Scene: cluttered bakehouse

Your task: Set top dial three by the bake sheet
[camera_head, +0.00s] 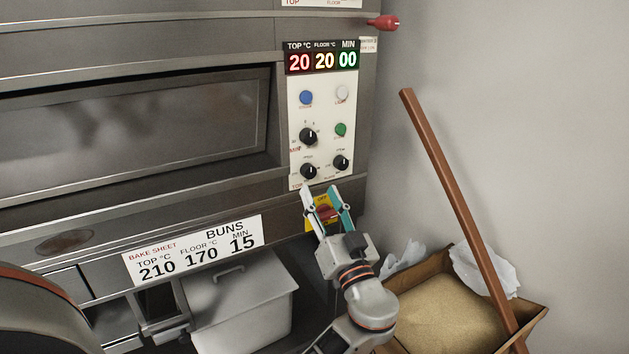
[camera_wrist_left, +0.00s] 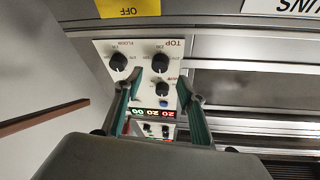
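The oven's control panel (camera_head: 323,110) shows 20, 20 and 00 on its display (camera_head: 322,61). The TOP dial (camera_head: 309,171) is a black knob at the panel's lower left; it also shows in the upside-down left wrist view (camera_wrist_left: 160,63). The FLOOR dial (camera_head: 341,162) is beside it, and another black dial (camera_head: 308,136) is above. The bake sheet (camera_head: 194,250) reads BUNS, TOP 210, FLOOR 170, MIN 15. My left gripper (camera_head: 320,189) is open and empty, its fingers pointing up at the panel just below the TOP dial. I see no contact.
A yellow plate with a red switch (camera_head: 323,213) is behind my left fingers; its OFF label (camera_wrist_left: 128,8) shows in the wrist view. A lidded metal bin (camera_head: 240,306), a box of grain-like material (camera_head: 440,315) and a leaning wooden pole (camera_head: 450,180) stand below and to the right.

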